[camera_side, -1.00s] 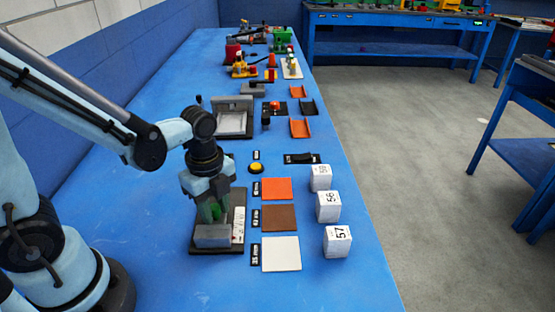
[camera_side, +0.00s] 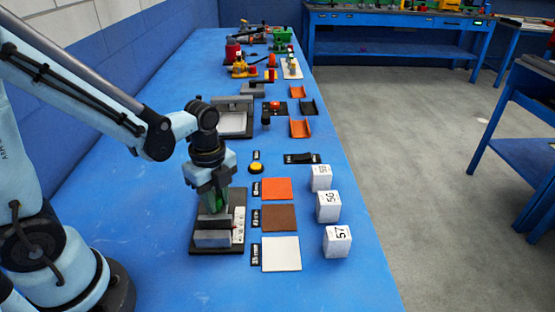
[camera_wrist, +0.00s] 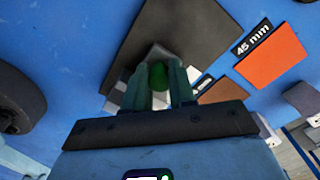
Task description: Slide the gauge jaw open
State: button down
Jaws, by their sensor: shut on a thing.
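The gauge has a dark base plate (camera_side: 240,205) near the front of the blue bench. My gripper points down and is shut on the jaw's green knob (camera_wrist: 158,76), which shows between the two fingers in the wrist view. The dark plate (camera_wrist: 190,35) extends past the fingers there. My fingers partly hide the knob and the jaw.
Orange, brown and white squares (camera_side: 281,254) with size labels lie right of the gauge. Numbered white cubes (camera_side: 337,241) stand farther right. A yellow button (camera_side: 257,169) and a grey fixture (camera_side: 232,122) are behind. Bench left of the gauge is clear.

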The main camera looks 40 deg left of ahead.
jog(key=w+a, duration=0.3)
jog(key=shift+w+a, duration=0.35)
jog(key=c, duration=1.2)
grip_release()
jog(key=shift+r, duration=0.1)
notch_tip(320, 180, up, 12)
jog(key=shift+f, duration=0.1)
jog(key=shift+s, duration=0.1)
jog(key=s+d+n+t, duration=0.1)
jog(key=n+t, duration=0.1)
jog(key=n, duration=0.4)
jog(key=s+d+n+t, duration=0.1)
jog(key=n+t, duration=0.1)
jog(key=n, duration=0.4)
jog(key=s+d+f+n+t, duration=0.1)
jog(key=s+d+n+t, duration=0.1)
jog(key=n, duration=0.4)
jog(key=shift+d+t, duration=0.1)
jog(key=shift+t, duration=0.5)
